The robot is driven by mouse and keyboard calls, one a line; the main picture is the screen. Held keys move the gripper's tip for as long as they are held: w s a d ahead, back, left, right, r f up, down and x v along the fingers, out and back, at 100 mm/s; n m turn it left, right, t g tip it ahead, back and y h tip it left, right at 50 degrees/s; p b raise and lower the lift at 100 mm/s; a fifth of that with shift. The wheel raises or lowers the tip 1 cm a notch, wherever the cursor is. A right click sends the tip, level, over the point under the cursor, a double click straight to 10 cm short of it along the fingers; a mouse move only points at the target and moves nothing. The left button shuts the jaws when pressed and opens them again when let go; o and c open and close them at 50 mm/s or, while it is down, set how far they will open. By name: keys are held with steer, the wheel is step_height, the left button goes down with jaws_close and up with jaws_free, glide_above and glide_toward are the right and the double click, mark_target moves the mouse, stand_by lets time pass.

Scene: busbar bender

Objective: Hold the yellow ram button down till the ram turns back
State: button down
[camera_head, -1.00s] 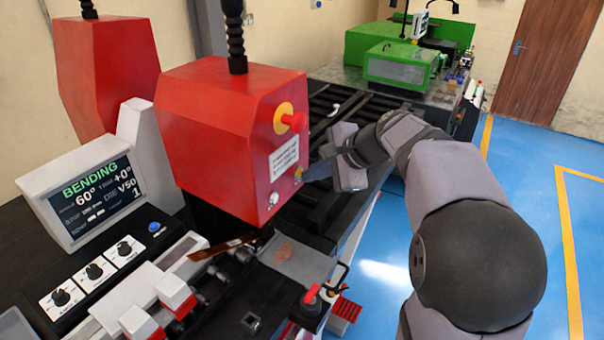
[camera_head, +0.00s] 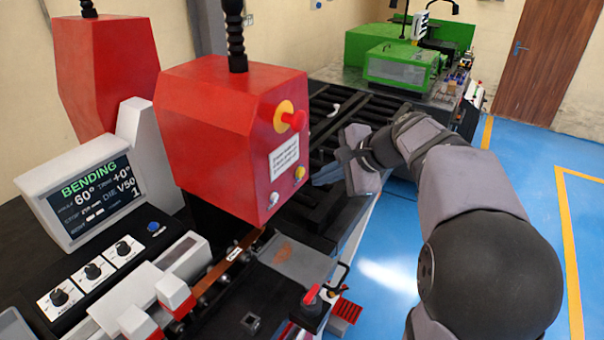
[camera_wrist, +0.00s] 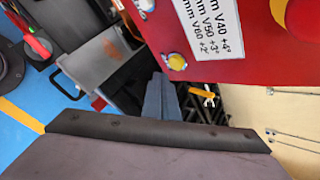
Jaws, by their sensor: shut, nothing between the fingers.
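The yellow ram button (camera_head: 300,173) sits low on the face of the red housing (camera_head: 225,130), right of a white button (camera_head: 274,199). It also shows in the wrist view (camera_wrist: 177,61), uncovered. My gripper (camera_head: 322,176) is shut and empty, to the right of the button with a visible gap. In the wrist view its closed blue-grey fingers (camera_wrist: 162,97) lie below the button, apart from it. A copper-brown bar (camera_head: 238,252) lies along the tooling beneath the housing. The screen (camera_head: 95,197) reads "BENDING", 60° and V50; its smaller lines are hard to read.
A red emergency knob on a yellow base (camera_head: 291,117) is above a white label (camera_head: 284,158). A red-topped lever (camera_head: 312,294) stands at the front. Dark rails (camera_head: 345,115) run behind my gripper. Blue floor (camera_head: 400,250) is open to the right.

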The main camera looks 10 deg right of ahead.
steer(key=shift+s+d+b, duration=0.3)
steer(key=shift+s+d, duration=1.15)
steer(key=shift+s, duration=0.05)
steer(key=s+d+f+n+g+h, duration=0.2)
steer(key=s+d+f+n, duration=0.15)
steer(key=s+f, duration=0.35)
steer(key=s+d+f+n+g+h, duration=0.2)
steer(key=s+f+n, duration=0.25)
steer(key=f, duration=0.45)
steer(key=s+a+f+n+g+h, duration=0.1)
steer(key=s+a+f+n+g, duration=0.45)
steer(key=s, duration=0.55)
steer(key=a+f+n+t, duration=0.1)
steer(key=a+n+t, duration=0.1)
steer(key=a, duration=0.4)
steer(key=shift+s+a+n, duration=0.15)
steer(key=shift+a+n, duration=0.2)
steer(key=shift+n, duration=0.4)
